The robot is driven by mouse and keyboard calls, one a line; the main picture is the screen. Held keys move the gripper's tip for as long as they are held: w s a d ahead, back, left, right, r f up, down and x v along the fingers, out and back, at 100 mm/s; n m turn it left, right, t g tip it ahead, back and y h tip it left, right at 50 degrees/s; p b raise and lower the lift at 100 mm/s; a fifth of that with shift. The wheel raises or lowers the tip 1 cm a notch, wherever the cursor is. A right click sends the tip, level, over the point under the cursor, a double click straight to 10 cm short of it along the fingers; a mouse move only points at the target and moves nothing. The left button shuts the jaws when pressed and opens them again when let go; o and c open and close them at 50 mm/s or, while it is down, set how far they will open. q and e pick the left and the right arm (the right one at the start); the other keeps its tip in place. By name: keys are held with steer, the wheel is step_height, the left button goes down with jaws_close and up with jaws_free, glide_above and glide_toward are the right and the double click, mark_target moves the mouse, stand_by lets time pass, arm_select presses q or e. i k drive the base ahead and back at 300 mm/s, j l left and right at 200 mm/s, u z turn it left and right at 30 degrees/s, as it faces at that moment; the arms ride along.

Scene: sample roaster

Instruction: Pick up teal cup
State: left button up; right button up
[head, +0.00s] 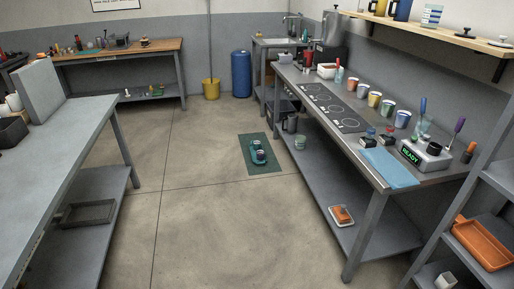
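A small teal object (258,152) with darker parts stands on the dark green mat (250,164) on the floor; it is too small to tell whether it is a cup. A row of several cups in different colours, including a yellow one (375,98), stands along the back of the right counter (349,149). I cannot pick out a clearly teal cup among them. A pale greenish container (300,142) stands on the shelf below that counter. Neither of my grippers is in view.
The floor (210,225) between the left table (66,130) and the right counter is open apart from the mat. A blue barrel (241,74) and a yellow bucket (211,89) stand at the back. A shelf rack with an orange tray (484,244) is at the right.

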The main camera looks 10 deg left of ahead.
mark_target(256, 143)
steer(key=i+j+u, duration=0.1)
steer(key=i+u, duration=0.25)
steer(key=i, duration=0.55)
steer(key=i+u, duration=0.1)
steer(key=i, duration=1.9)
steer(key=i+j+z, duration=0.2)
steer(key=i, duration=0.3)
steer(key=i+z, duration=0.2)
steer(key=i, duration=0.35)
steer(key=i+j+z, duration=0.2)
steer(key=i, duration=0.25)
steer(key=i+j+z, duration=0.15)
steer(key=i+j, duration=0.25)
steer(key=i+j+z, duration=0.1)
steer(key=i+j, duration=0.05)
